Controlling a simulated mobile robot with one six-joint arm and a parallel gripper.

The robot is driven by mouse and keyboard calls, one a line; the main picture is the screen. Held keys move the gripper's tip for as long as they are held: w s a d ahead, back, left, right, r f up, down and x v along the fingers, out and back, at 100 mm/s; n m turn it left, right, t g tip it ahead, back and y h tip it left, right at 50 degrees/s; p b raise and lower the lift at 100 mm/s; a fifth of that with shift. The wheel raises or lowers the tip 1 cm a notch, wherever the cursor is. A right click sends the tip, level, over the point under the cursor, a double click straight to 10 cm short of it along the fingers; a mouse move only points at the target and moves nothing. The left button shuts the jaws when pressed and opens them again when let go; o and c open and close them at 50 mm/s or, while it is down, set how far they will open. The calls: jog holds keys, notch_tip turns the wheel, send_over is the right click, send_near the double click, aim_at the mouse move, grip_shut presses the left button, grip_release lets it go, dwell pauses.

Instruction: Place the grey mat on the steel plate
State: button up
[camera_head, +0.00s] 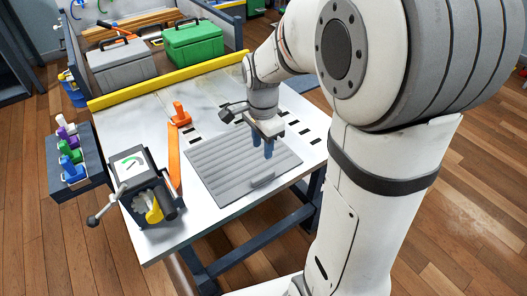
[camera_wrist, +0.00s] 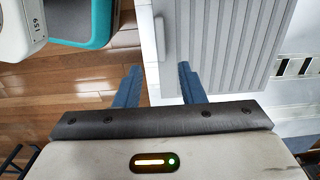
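The grey mat (camera_head: 222,166) is a ribbed sheet with a raised bar (camera_head: 262,181) along its near edge. It lies flat on the pale bench top, and also shows in the wrist view (camera_wrist: 225,40) with its bar (camera_wrist: 160,38). My gripper (camera_head: 263,149) points down over the mat's right part in the head view. In the wrist view its two blue fingers (camera_wrist: 158,84) are apart with nothing between them. I cannot tell the tips' height. I cannot tell a separate steel plate from the pale, dark-slotted bench top (camera_head: 215,95).
A rack (camera_head: 76,166) of coloured items stands at the left. Grey (camera_head: 122,65) and green (camera_head: 193,42) cases sit behind the yellow back edge (camera_head: 165,80).

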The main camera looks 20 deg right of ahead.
jog(key=s+r+n+t, duration=0.1)
jog(key=s+n, duration=1.2)
jog(key=n, duration=0.1)
jog(key=shift+s+r, duration=0.3)
jog(key=shift+r, duration=0.1)
